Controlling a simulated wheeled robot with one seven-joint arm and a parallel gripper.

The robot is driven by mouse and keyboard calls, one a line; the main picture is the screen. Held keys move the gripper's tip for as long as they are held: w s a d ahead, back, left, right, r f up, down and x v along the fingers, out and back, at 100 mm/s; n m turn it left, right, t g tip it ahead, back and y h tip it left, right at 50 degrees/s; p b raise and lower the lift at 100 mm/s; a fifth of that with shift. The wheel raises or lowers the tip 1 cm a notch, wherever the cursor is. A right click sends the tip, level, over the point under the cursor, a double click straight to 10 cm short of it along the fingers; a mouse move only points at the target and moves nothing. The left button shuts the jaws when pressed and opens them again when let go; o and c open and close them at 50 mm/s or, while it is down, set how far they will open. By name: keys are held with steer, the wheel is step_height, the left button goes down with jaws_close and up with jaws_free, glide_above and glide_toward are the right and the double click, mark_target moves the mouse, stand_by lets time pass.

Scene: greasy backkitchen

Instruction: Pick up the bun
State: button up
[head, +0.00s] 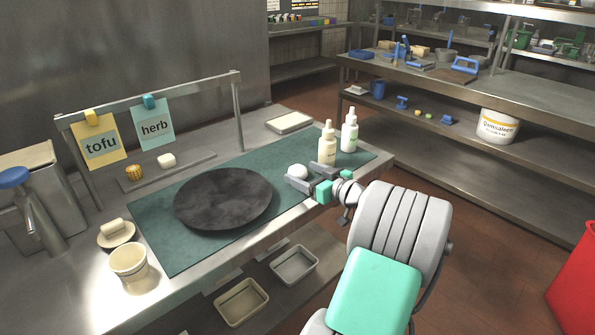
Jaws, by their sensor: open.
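A small white rounded bun (297,170) sits on the green mat (192,257), just right of the dark round slab (222,199). My gripper (304,177) is open, low over the mat's right part. Its two fingers point left and lie right beside the bun, one toward the front and one toward the back. The bun shows at or just past the fingertips. I cannot tell whether it is between them or touching them. The fingers hide part of the mat.
A shelf board (196,166) holds a yellow item and a white piece under the tofu and herb cards. A cup (128,262) and a small plate (102,240) stand at the left front.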

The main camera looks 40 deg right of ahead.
mark_target(303, 172)
steer(key=w, duration=0.3)
steer(key=shift+w+f, duration=0.3)
steer(key=shift+f, duration=0.05)
steer(key=shift+s, duration=0.1)
steer(key=c, duration=1.4)
steer(key=shift+c, duration=0.2)
